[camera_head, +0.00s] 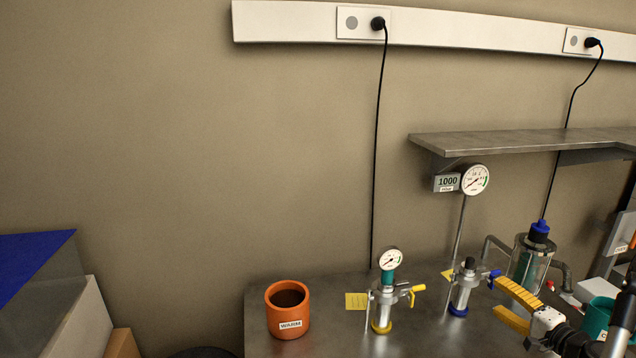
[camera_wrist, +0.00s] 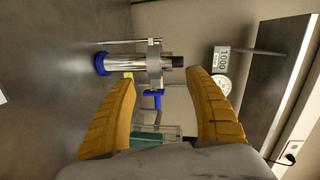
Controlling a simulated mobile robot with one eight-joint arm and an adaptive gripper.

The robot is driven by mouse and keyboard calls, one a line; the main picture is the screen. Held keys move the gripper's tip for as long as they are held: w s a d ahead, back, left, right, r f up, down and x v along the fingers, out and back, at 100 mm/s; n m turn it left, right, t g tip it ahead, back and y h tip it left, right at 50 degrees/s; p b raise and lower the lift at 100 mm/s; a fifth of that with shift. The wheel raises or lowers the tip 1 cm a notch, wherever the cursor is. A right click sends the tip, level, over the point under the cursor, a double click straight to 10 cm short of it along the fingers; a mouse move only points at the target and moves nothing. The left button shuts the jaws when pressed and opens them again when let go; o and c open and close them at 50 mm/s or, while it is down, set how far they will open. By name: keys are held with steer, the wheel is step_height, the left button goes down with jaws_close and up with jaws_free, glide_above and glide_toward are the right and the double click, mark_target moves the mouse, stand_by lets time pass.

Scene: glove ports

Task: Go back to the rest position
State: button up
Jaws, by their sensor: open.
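My gripper (camera_head: 514,305) has two yellow ribbed fingers, and it enters from the lower right in the head view. In the wrist view the gripper (camera_wrist: 165,112) shows its fingers spread wide with nothing between them. A steel valve assembly (camera_head: 464,287) with a blue base ring and a blue handle stands just left of the fingertips. In the wrist view this valve (camera_wrist: 128,64) lies beyond the fingertips, with its blue handle (camera_wrist: 152,97) in the gap between them. I cannot tell whether any finger touches the handle.
A glass vessel (camera_head: 530,265) with a blue cap stands behind my gripper. A metal shelf (camera_head: 520,142) overhangs the bench (camera_head: 335,335). Teal container (camera_head: 598,316) is at right.

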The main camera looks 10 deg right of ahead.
steer(key=a+r+n+g+y, duration=0.1)
steer(key=a+r+n+g, duration=0.25)
steer(key=a, duration=0.85)
steer(key=a+r+n+g, duration=0.2)
steer(key=a+r+n, duration=0.15)
steer(key=a, duration=0.75)
steer(key=s+a+r+n+g+h, duration=0.1)
steer(key=s+a+n, duration=0.2)
steer(key=s+a, duration=0.4)
steer(key=s+a+r+n+g+h, duration=0.1)
steer(key=s+a+n, duration=0.3)
steer(key=s, duration=1)
steer(key=a+g+h, duration=0.1)
steer(key=a, duration=0.1)
steer(key=shift+s+a+n+h, duration=0.3)
steer(key=shift+s+a, duration=0.05)
steer(key=shift+s, duration=0.05)
steer(key=shift+g, duration=0.25)
